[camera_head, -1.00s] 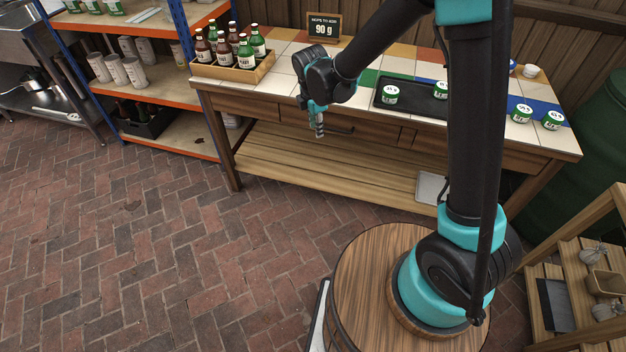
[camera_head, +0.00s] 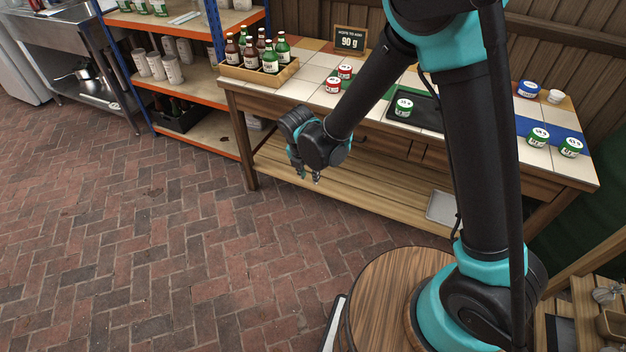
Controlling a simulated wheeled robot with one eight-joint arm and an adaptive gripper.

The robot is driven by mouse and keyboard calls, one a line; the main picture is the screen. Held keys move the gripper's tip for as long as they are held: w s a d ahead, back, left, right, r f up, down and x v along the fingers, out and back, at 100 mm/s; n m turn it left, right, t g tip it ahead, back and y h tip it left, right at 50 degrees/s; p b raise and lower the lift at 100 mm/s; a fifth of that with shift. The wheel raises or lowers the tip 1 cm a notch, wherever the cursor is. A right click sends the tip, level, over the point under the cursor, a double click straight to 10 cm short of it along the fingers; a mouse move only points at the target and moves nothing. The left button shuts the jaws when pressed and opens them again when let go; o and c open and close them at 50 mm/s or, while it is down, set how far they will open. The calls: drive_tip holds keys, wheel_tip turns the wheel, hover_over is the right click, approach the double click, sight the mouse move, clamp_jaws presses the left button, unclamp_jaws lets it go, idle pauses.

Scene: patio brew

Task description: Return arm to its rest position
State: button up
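My gripper (camera_head: 309,179) hangs in the air in front of the tiled workbench (camera_head: 311,79), at the end of my black and teal arm. It points down and shows small, with its fingertips close to each other. I see nothing held in it, but I cannot make out clearly how far the fingers are apart. My arm bends from its base on the round wooden top up to the upper middle of the view and back down to the gripper. It hides part of the bench.
On the bench stand a wooden crate (camera_head: 236,72) of bottles, a "90 g" sign (camera_head: 350,41), red-lidded jars (camera_head: 333,85), a black tray (camera_head: 428,118) with a green jar (camera_head: 403,109), and more jars at right. Shelves (camera_head: 200,72) stand left. The brick floor (camera_head: 150,250) is clear.

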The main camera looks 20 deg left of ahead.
drive_tip(key=shift+s+f, duration=0.15)
drive_tip(key=shift+s, duration=0.2)
drive_tip(key=shift+d, duration=0.1)
drive_tip(key=w+d+r+m, duration=0.25)
drive_tip(key=d+m, duration=0.35)
drive_tip(key=d, duration=0.3)
drive_tip(key=w+d+r+m, duration=0.2)
drive_tip(key=d+r+m, duration=0.25)
drive_tip(key=d, duration=0.35)
drive_tip(key=w+d+r+m, duration=0.25)
drive_tip(key=d+m, duration=0.35)
drive_tip(key=d, duration=0.3)
drive_tip(key=s+d+m, duration=0.5)
drive_tip(key=d+m, duration=0.4)
drive_tip(key=s+d+m+t, duration=0.1)
drive_tip(key=s+d+m, duration=0.3)
drive_tip(key=d+m, duration=0.5)
drive_tip(key=shift+s+d+r, duration=0.35)
drive_tip(key=shift+s+r, duration=0.05)
